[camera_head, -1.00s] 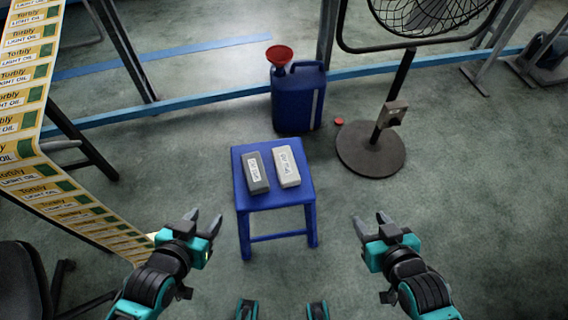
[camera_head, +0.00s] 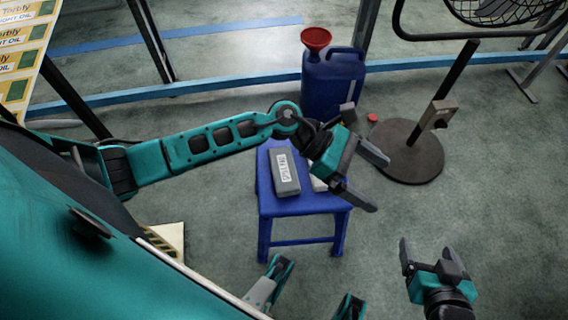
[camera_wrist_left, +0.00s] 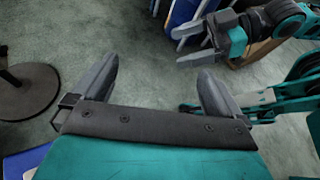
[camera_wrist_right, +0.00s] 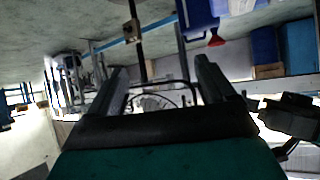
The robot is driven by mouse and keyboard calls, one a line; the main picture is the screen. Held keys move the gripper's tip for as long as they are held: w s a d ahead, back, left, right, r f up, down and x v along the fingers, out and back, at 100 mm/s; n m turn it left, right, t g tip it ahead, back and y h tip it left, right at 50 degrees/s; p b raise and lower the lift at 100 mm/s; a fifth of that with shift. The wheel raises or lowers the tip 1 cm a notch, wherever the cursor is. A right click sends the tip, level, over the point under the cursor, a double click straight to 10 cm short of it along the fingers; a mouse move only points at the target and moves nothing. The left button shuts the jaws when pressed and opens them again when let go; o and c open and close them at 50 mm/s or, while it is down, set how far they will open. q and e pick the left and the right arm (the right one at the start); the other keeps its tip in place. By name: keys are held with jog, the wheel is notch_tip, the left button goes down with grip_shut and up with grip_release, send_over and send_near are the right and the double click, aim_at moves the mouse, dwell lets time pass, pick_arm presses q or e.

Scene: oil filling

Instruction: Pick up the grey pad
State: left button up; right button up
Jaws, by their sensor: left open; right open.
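The grey pad (camera_head: 286,176), dark grey with a white label, lies on the blue stool (camera_head: 290,203). A paler pad (camera_head: 318,184) lies to its right, mostly hidden by my left gripper. My left gripper (camera_head: 380,184) is open and empty above the stool's right side, its fingers pointing right, past the pads. The left wrist view shows its open fingers (camera_wrist_left: 158,70) over floor, with no pad between them. My right gripper (camera_head: 428,250) is open and empty, over the floor to the right and in front of the stool. Its open fingers also show in the right wrist view (camera_wrist_right: 160,70).
A blue canister (camera_head: 331,85) with a red funnel (camera_head: 316,38) stands behind the stool. A fan stand with a round base (camera_head: 402,152) is at right, near a small red cap (camera_head: 373,117).

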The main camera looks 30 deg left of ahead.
pick_arm(q)
jog(key=w+a+f+m+g+y+b, duration=0.1)
jog(key=w+a+f+m+y+b, duration=0.1)
jog(key=a+f+m+y, duration=0.5)
jog(key=m+y+b, duration=0.4)
jog(key=m+y, duration=0.1)
jog(key=y, duration=0.2)
send_over(283, 164)
jog(key=f, duration=1)
jog(key=shift+s+d+f, duration=0.1)
jog(key=shift+d, duration=0.1)
jog(key=shift+f, duration=0.45)
notch_tip(283, 164, down, 5)
jog(key=shift+a+r+b, duration=0.15)
jog(key=shift+r+b, duration=0.05)
jog(key=shift+b, duration=0.85)
jog(key=shift+f, duration=0.15)
jog(key=c, duration=1.1)
pick_arm(e)
jog(key=shift+y, duration=0.3)
jog(key=f, duration=0.1)
jog(key=a+f, duration=0.1)
jog(key=f, duration=0.1)
jog(key=w+a+f, duration=0.1)
jog(key=f, duration=0.1)
jog(key=shift+f, duration=0.15)
